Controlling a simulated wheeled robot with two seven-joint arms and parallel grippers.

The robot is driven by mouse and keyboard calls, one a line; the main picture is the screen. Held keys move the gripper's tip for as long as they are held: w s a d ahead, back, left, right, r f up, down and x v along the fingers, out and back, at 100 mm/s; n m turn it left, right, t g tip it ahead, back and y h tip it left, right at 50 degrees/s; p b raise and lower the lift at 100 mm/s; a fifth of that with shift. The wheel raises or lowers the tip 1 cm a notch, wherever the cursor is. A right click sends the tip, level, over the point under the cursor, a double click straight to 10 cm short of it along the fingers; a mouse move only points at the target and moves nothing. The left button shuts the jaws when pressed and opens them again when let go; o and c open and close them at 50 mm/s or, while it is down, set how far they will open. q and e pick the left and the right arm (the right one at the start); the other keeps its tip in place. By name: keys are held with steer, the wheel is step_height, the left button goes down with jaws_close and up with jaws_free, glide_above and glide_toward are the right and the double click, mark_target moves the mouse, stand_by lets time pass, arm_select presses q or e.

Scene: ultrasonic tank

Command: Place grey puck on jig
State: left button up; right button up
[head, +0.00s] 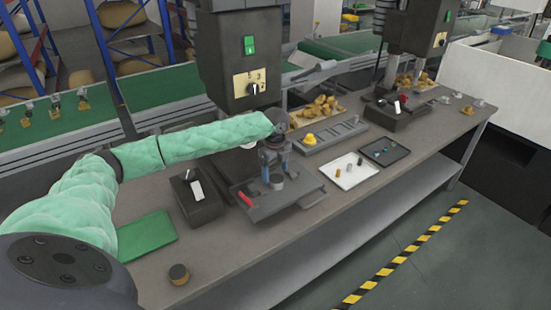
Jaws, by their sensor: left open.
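My left gripper (275,172) reaches in from the left under the machine head and points down over the dark jig plate (262,208). Its fingers are apart. A small grey round piece, which looks like the grey puck (277,184), sits on the jig between or just below the fingertips. The fingers partly hide it, so I cannot tell whether they touch it or how it is seated. A red handle (245,198) lies at the jig's left side. My right gripper is not in view.
A dark box with a white switch (197,195) stands left of the jig. A green mat (147,236) and a dark, brown-topped puck (178,274) lie front left. A white tray (348,182), a black tray (393,161) and a grey rack (345,130) stand to the right.

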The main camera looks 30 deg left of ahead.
mark_target(275, 178)
arm_select(q)
step_height(275, 178, up, 8)
steer(key=b, duration=0.2)
steer(key=shift+r+b, duration=0.15)
steer(key=shift+b, duration=0.2)
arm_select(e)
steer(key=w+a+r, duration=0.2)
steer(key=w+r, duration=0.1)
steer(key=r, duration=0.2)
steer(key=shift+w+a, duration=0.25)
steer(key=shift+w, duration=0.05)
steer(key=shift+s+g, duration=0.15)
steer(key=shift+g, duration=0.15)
